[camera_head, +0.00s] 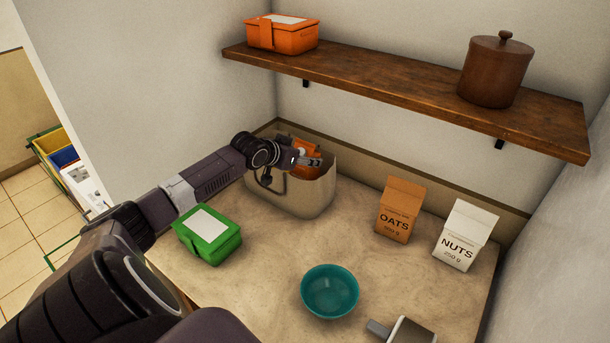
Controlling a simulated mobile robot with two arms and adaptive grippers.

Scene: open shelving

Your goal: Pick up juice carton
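An orange carton (304,145), probably the juice carton, stands in a beige bag (313,200) at the back left of the counter. Only its upper part shows above the rim; no label can be read. My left gripper (315,163) is at the bag's opening, right against or in front of the carton. The fingers are small and overlap the carton, so I cannot tell whether they grip it. My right gripper is not in view.
A green box (210,240) lies under my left forearm. A teal bowl (330,291), oats package (399,210) and nuts package (465,235) stand on the counter. A grey object (410,332) is cut off below. A wooden shelf (400,88) above holds an orange box (283,36) and brown pot (495,72).

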